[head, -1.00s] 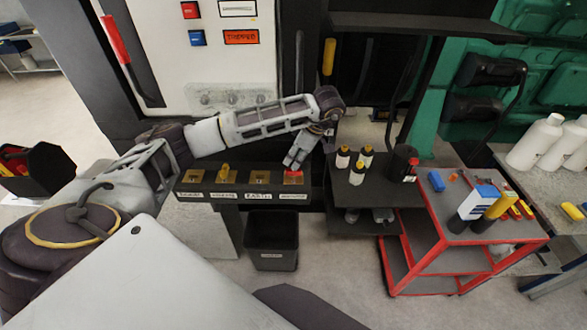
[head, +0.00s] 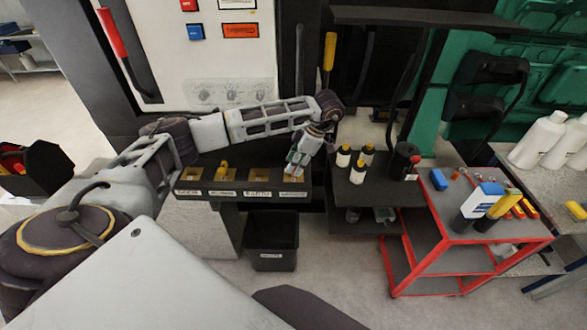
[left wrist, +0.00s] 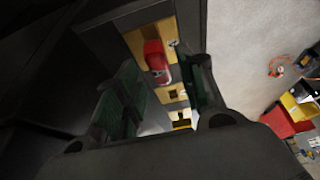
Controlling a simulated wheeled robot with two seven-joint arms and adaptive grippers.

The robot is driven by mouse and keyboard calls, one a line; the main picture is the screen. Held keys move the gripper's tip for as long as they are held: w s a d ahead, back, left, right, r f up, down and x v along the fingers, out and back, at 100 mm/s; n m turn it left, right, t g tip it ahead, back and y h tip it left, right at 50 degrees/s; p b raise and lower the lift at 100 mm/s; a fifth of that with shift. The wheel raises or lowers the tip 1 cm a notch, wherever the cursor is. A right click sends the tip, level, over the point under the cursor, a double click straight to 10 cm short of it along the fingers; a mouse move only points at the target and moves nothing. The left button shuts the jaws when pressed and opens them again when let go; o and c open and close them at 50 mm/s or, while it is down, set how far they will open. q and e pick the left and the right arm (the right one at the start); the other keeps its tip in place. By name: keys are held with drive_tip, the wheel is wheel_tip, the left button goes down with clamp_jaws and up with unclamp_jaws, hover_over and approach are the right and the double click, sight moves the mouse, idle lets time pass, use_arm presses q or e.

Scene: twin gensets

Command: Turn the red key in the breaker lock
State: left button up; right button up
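The red key (left wrist: 154,60) shows in the left wrist view, standing at a tan lock plate on the black panel (head: 235,190). In the head view my left gripper (head: 294,170) is over the rightmost plate of the panel and hides the key there. In the left wrist view the gripper's two dark green finger pads (left wrist: 156,72) are apart, and the red key appears between and just beyond their tips. I cannot tell whether the pads touch it. My right gripper is not in view.
A yellow key (head: 223,168) stands on another plate of the panel. A black bin (head: 271,258) sits below. Yellow-capped bottles (head: 343,158) stand on the dark shelf just right of the gripper. A red cart (head: 465,250) is farther right. The white cabinet (head: 205,65) rises behind my arm.

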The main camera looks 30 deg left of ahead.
use_arm(q)
drive_tip(key=shift+b+x, duration=0.35)
drive_tip(key=shift+x, duration=0.5)
